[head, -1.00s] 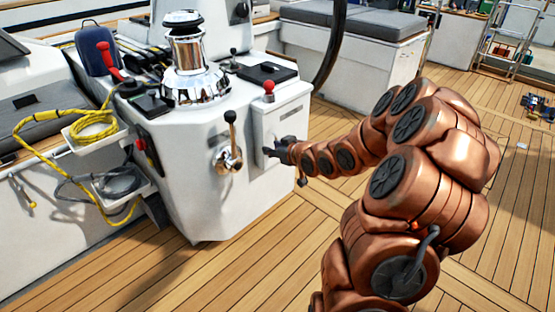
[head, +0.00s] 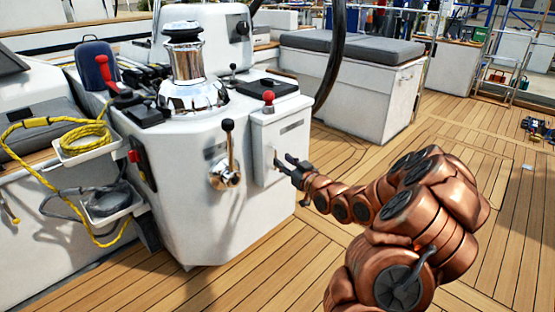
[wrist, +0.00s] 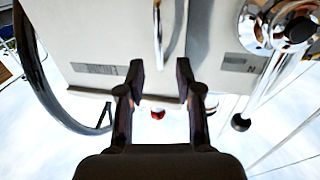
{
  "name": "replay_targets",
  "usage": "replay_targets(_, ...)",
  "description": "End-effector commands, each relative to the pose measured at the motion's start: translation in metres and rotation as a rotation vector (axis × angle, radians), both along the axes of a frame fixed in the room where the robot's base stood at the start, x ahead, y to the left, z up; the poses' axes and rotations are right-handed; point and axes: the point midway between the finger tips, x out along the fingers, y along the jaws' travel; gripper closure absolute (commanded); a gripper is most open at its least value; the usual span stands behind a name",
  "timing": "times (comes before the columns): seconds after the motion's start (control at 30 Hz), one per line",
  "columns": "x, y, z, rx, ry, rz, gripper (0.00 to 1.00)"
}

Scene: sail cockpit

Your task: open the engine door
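The engine door (head: 263,165) is the pale panel on the right-hand face of the white cockpit pedestal, and it looks shut. It also fills the upper middle of the wrist view (wrist: 100,35). Its slim chrome handle (head: 276,156) stands upright on it, and shows in the wrist view (wrist: 158,35) just beyond my fingertips. My gripper (head: 287,166) is at the right of the handle with its fingers spread. In the wrist view my gripper (wrist: 160,75) is open and empty, the handle lined up with the gap between the fingers.
A chrome lever (head: 229,150) with a black knob is on the pedestal left of the door. A red-knobbed lever (head: 268,100) stands above the door. A chrome winch (head: 187,70) tops the pedestal. Teak deck (head: 290,250) right of the pedestal is clear.

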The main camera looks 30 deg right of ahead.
Motion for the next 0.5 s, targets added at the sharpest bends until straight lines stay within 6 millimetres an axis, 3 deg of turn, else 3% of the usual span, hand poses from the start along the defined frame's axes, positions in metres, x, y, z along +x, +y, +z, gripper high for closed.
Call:
replay_targets(0.3,0.03,0.001,-0.002,-0.001,0.002,0.0,0.65)
replay_targets(0.5,0.04,0.001,-0.001,0.001,0.001,-0.001,0.65)
